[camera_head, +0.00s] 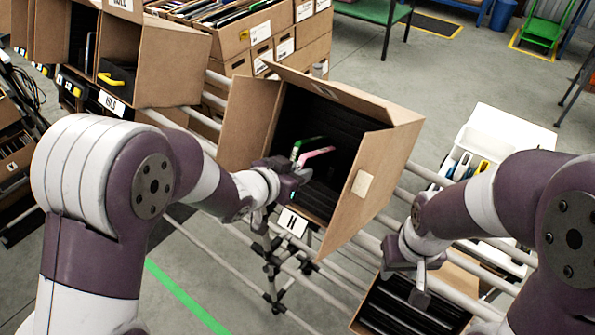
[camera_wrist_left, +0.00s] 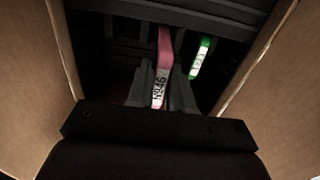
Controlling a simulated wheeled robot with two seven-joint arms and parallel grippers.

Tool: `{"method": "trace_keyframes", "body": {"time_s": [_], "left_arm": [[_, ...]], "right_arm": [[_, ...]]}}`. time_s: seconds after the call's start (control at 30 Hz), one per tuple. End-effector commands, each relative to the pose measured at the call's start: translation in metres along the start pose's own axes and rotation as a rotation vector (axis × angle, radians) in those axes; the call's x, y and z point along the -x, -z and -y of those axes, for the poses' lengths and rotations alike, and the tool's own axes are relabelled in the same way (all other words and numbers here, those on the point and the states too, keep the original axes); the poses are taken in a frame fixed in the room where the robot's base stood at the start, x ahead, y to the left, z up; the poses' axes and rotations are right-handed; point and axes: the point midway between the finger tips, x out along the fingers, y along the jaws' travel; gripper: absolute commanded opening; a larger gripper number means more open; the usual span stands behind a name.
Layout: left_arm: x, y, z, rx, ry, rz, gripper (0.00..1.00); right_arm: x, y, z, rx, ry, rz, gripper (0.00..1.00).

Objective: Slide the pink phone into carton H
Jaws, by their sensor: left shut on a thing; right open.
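Carton H (camera_head: 392,165) is a tilted brown box with open flaps and an H label on its front edge. Black slotted dividers line its inside. My left gripper (camera_head: 299,172) is at the carton's mouth, shut on the pink phone (camera_head: 318,153), which reaches into the carton. In the left wrist view the pink phone (camera_wrist_left: 164,48) stands between the two fingers (camera_wrist_left: 160,86), its white label facing me. How deep it sits in a slot cannot be told. My right gripper (camera_head: 405,283) is open and empty, above a lower carton.
A green phone (camera_head: 306,146) stands inside carton H, right of the pink one in the wrist view (camera_wrist_left: 200,58). A lower carton (camera_head: 365,318) with black dividers is under my right gripper. A white tray (camera_head: 510,130) is at the right. Other cartons (camera_head: 170,65) stand left.

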Motion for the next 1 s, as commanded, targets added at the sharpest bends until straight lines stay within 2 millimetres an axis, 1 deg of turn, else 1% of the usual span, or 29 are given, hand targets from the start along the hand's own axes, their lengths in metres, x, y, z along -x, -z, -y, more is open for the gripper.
{"method": "trace_keyframes", "body": {"time_s": [0.23, 0.27, 0.3, 0.33, 0.87, 0.93, 1.0], "left_arm": [[0.000, 0.001, 0.000, 0.000, 0.000, -0.002, 0.00], [0.000, 0.001, 0.000, 0.000, 0.000, -0.002, 0.30], [0.000, 0.001, 0.000, 0.000, 0.000, -0.002, 0.43], [0.000, 0.001, 0.000, 0.000, 0.000, -0.002, 0.50], [0.000, 0.000, 0.000, 0.000, 0.000, 0.000, 0.50], [0.003, 0.001, 0.000, 0.000, 0.000, 0.000, 0.50], [0.011, 0.004, 0.000, 0.000, 0.001, -0.001, 0.50]], "right_arm": [[0.000, 0.000, 0.000, 0.000, 0.000, 0.000, 0.43], [0.000, 0.000, 0.000, 0.000, 0.000, 0.000, 0.43], [0.000, 0.000, 0.000, 0.000, 0.000, 0.000, 0.43], [0.000, 0.000, 0.000, 0.000, 0.000, 0.000, 0.43], [0.000, 0.000, 0.000, 0.000, 0.000, 0.000, 0.43], [0.002, 0.000, 0.000, 0.000, 0.000, 0.000, 0.43], [0.007, 0.001, 0.000, 0.000, 0.000, 0.000, 0.43]]}}
